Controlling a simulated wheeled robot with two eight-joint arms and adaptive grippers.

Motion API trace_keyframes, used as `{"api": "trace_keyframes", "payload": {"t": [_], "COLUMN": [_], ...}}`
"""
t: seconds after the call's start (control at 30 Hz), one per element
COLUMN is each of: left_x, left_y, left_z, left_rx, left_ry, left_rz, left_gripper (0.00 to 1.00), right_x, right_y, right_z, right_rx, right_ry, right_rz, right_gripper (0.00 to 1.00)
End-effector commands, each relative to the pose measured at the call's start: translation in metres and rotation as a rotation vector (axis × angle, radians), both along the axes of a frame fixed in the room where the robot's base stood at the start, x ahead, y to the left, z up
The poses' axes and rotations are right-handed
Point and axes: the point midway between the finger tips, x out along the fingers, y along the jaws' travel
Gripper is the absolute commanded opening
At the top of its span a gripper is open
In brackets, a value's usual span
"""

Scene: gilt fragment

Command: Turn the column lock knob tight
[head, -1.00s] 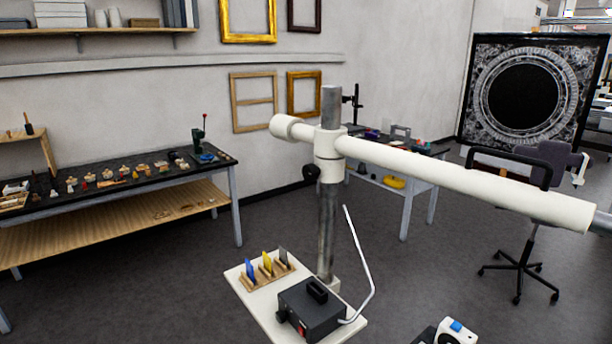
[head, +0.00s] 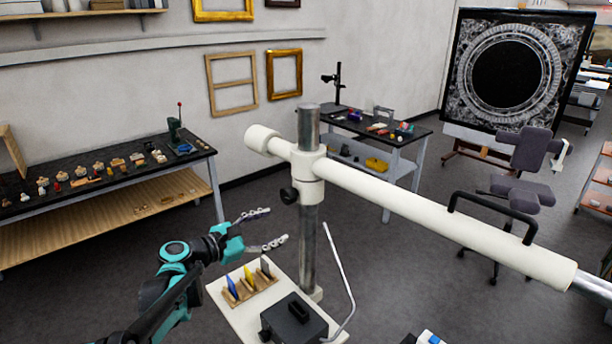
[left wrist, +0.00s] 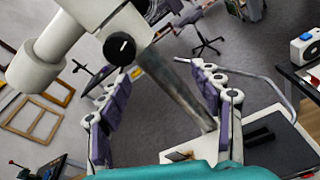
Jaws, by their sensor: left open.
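The column lock knob (head: 289,195) is a small black round knob on the left side of the white collar (head: 309,178) on the grey metal column (head: 309,240). In the left wrist view the knob (left wrist: 119,48) shows face-on with a small white mark, above and between the fingers. My left gripper (head: 268,229) is open and empty, its fingers pointing right, below and left of the knob and apart from it. In the left wrist view my open fingers (left wrist: 166,112) spread either side, with the column behind. My right gripper is not in view.
A long white boom (head: 430,205) with a black handle crosses to the right. Below stands a white base board (head: 237,315) with a black box (head: 293,320), coloured cards and a bent white rod (head: 340,275). A workbench (head: 100,190) stands left.

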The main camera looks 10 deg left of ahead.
Motion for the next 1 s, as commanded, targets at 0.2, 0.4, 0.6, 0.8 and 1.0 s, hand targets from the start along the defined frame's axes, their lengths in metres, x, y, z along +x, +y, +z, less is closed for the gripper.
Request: {"api": "trace_keyframes", "payload": {"t": [0.2,0.4,0.6,0.8,1.0], "left_x": [0.024,0.043,0.07,0.086,0.089], "left_y": [0.037,0.026,0.006,-0.004,-0.006], "left_z": [0.03,0.029,0.03,0.03,0.03], "left_rx": [-0.269,-0.288,-0.286,-0.285,-0.285], "left_ry": [0.014,0.016,0.016,0.015,0.015], "left_rz": [0.047,0.046,0.046,0.047,0.048], "left_gripper": [0.65,0.65,0.65,0.65,0.65], "right_x": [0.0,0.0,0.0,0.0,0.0], "right_y": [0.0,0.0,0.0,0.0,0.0], "right_z": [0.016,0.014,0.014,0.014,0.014], "right_rx": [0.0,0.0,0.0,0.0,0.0], "right_ry": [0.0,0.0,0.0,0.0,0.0], "right_rz": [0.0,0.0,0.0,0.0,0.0], "right_gripper": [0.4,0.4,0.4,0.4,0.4]}}
